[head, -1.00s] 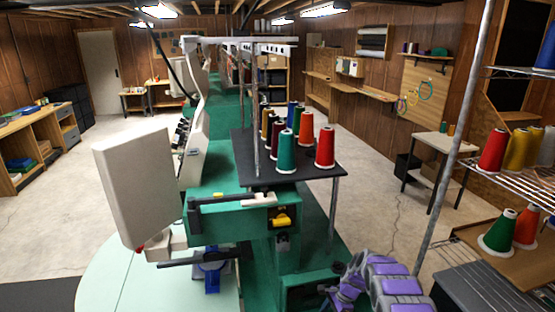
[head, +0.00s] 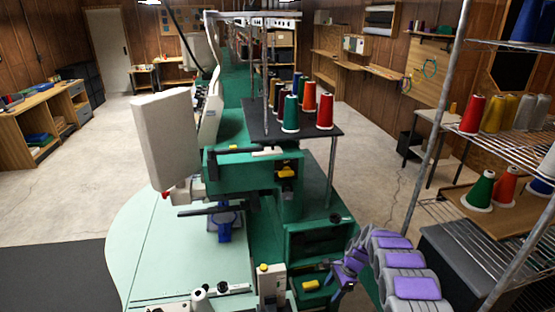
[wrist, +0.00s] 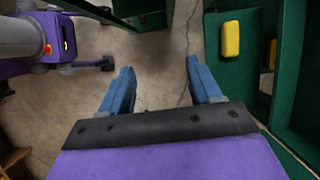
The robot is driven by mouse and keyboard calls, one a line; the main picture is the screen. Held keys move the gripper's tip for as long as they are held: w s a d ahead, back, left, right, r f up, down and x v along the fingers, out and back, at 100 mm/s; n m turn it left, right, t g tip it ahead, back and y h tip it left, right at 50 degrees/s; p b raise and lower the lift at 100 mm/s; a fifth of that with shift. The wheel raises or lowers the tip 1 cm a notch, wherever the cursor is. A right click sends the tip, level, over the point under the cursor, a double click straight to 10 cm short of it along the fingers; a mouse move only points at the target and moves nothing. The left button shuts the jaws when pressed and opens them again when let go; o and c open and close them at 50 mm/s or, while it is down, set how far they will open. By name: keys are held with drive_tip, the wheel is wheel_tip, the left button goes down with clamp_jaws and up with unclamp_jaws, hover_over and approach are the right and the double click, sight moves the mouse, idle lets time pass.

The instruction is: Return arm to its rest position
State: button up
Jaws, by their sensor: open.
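My gripper (wrist: 158,88) shows in the wrist view as two blue fingers spread apart, with nothing between them and the concrete floor beyond. My purple and grey arm (head: 400,275) is at the lower right of the head view, beside the green machine frame. In the head view the fingers cannot be made out clearly. In the wrist view a yellow block (wrist: 231,40) sits on a green surface right of the right finger, apart from it.
The green embroidery machine (head: 262,212) with its thread rack (head: 262,131) stands left of my arm. A wire shelf (head: 500,150) with several thread cones is on the right. A pale round-edged table (head: 150,235) is at the lower left. Open floor (head: 375,185) lies beyond my arm.

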drive_tip(key=s+r+n+h, duration=0.25)
drive_tip(key=s+r, duration=0.55)
drive_tip(key=r, duration=0.6)
drive_tip(key=s+r+n+h, duration=0.1)
drive_tip(key=s+r+n, duration=0.45)
drive_tip(key=r, duration=0.75)
drive_tip(key=s+a+r+n, duration=0.2)
drive_tip(key=s+r, duration=0.1)
drive_tip(key=s, duration=0.8)
drive_tip(key=s+a+r+n, duration=0.2)
drive_tip(key=s+r+n, duration=0.1)
drive_tip(key=s, duration=0.8)
drive_tip(key=s+a+r+n, duration=0.2)
drive_tip(key=s, duration=0.9)
drive_tip(key=shift+s+a+r+n+g+h+b, duration=0.3)
drive_tip(key=shift+s+r+g+h, duration=0.1)
drive_tip(key=shift+h, duration=0.05)
drive_tip(key=shift+o, duration=0.4)
